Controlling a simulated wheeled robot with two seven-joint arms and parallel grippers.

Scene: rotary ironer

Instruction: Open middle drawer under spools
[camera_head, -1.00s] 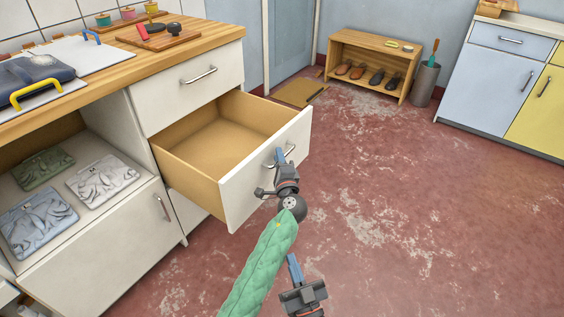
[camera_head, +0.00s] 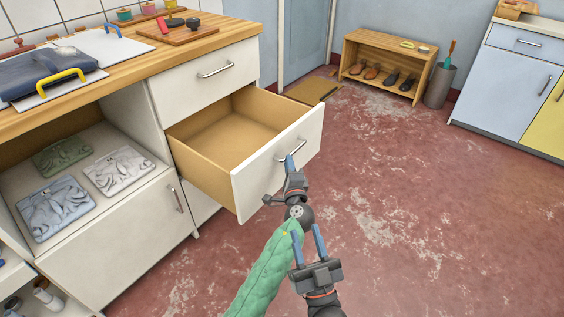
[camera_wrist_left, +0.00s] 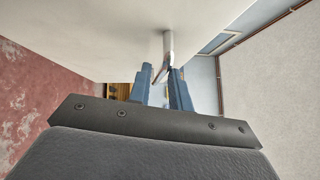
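The middle drawer (camera_head: 255,178) is pulled well out of the white cabinet under the counter with the spools (camera_head: 149,9), and its wooden inside looks empty. Its metal handle (camera_head: 308,147) is on the front panel. My left gripper (camera_head: 290,161) is at this handle. In the left wrist view its two blue fingers (camera_wrist_left: 161,75) stand apart, with the handle (camera_wrist_left: 168,44) just beyond and between their tips; I cannot tell whether they touch it. My right gripper (camera_head: 306,232) is lower, open and empty, over the floor.
A closed drawer (camera_head: 190,85) is above the open one. Left of it, an open compartment holds folded clothes (camera_head: 118,170). A shoe rack (camera_head: 352,52) and a grey bin (camera_head: 438,85) stand at the back. The red floor to the right is clear.

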